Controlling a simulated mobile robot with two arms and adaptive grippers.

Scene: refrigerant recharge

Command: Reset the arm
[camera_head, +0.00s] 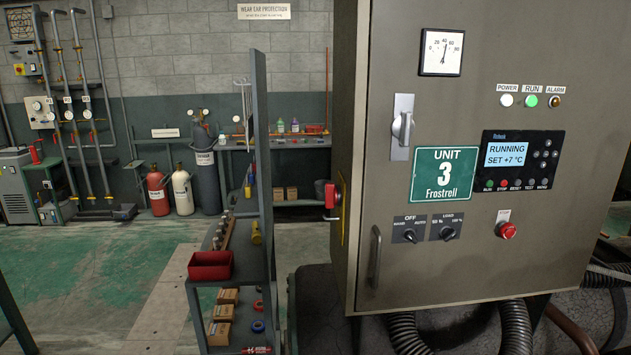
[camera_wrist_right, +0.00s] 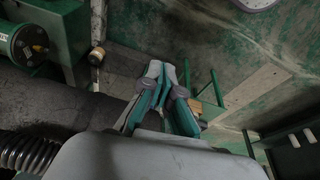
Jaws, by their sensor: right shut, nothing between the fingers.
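My right gripper (camera_wrist_right: 165,92) shows in the right wrist view with its teal and grey fingers drawn together. It is shut and empty, over dark ground beside green-painted equipment. Neither gripper shows in the head view. My left gripper is in no view. The grey control cabinet (camera_head: 391,225) fills the right half of the head view. Its display (camera_head: 507,154) reads "RUNNING SET +7 °C", and the green RUN lamp (camera_head: 530,101) looks lit.
A narrow shelf rack (camera_head: 262,150) stands left of the cabinet, with a red bin (camera_head: 210,266) and small boxes. Gas cylinders (camera_head: 207,170) stand by the back wall. Black corrugated hoses (camera_head: 515,327) run below the cabinet. Open floor (camera_head: 90,280) lies at left.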

